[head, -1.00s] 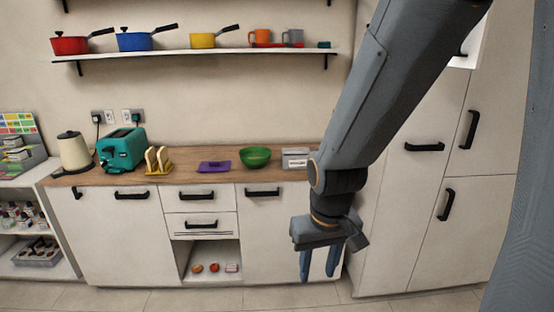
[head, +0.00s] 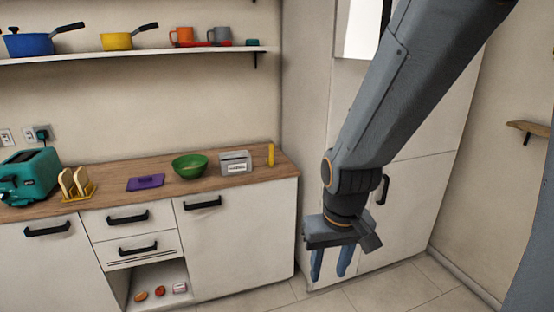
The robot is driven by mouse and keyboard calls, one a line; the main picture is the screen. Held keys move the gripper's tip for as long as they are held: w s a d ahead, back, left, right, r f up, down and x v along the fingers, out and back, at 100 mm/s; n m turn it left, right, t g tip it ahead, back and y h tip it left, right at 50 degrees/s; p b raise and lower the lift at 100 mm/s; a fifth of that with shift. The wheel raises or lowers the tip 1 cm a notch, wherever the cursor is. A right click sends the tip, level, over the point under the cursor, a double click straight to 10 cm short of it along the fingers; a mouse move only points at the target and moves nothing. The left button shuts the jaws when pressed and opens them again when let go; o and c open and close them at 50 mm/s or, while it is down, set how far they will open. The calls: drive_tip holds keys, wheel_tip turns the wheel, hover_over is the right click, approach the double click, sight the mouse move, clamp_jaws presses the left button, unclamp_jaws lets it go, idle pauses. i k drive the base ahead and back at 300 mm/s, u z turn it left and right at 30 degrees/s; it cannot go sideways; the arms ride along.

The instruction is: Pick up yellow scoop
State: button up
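A small upright yellow object (head: 270,155), which may be the yellow scoop, is at the right end of the wooden counter (head: 125,173). It is too small to make out its shape. My gripper (head: 331,275) hangs with its fingers pointing down, in front of the tall white cabinet and to the right of the counter's end. Its two blue-grey fingers are apart with nothing between them. It is well apart from the yellow object and lower in the picture.
A grey-white labelled box (head: 236,163), a green bowl (head: 190,167), a purple item (head: 146,182), a toast rack (head: 77,185) and a teal toaster (head: 29,177) stand on the counter. A shelf (head: 130,55) above holds pans and mugs. Floor in front is clear.

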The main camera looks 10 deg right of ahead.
sight(269, 162)
drive_tip(key=u, duration=0.55)
drive_tip(key=i, duration=1.5)
drive_tip(key=z, duration=0.6)
drive_tip(key=i, duration=0.75)
